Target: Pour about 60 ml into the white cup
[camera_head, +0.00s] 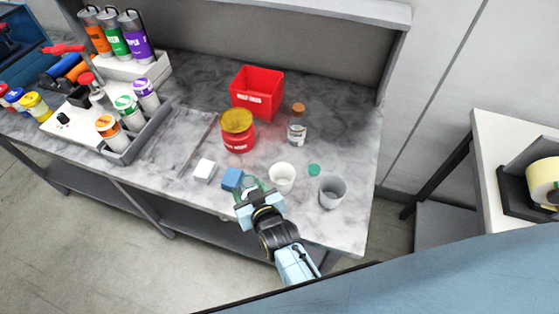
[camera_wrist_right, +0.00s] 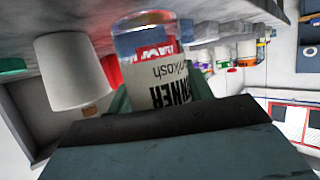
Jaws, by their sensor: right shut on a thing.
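The white cup (camera_head: 282,177) stands upright on the bench, just right of my right gripper in the head view. It also shows close by in the right wrist view (camera_wrist_right: 72,70), where the picture is upside down. My right gripper (camera_head: 256,198) is shut on a clear bottle (camera_wrist_right: 172,85) with a white label reading partly "NNER". The bottle is beside the cup, apart from it, and looks roughly upright. Its mouth is hidden in the wrist view, and I cannot tell its liquid level. My left gripper is not in view.
A grey cup (camera_head: 331,192) and a green cap (camera_head: 313,169) are right of the white cup. A brown-capped bottle (camera_head: 297,130), red jar (camera_head: 238,138) and red bin (camera_head: 257,92) stand behind. Blue (camera_head: 232,179) and white (camera_head: 204,170) blocks lie left.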

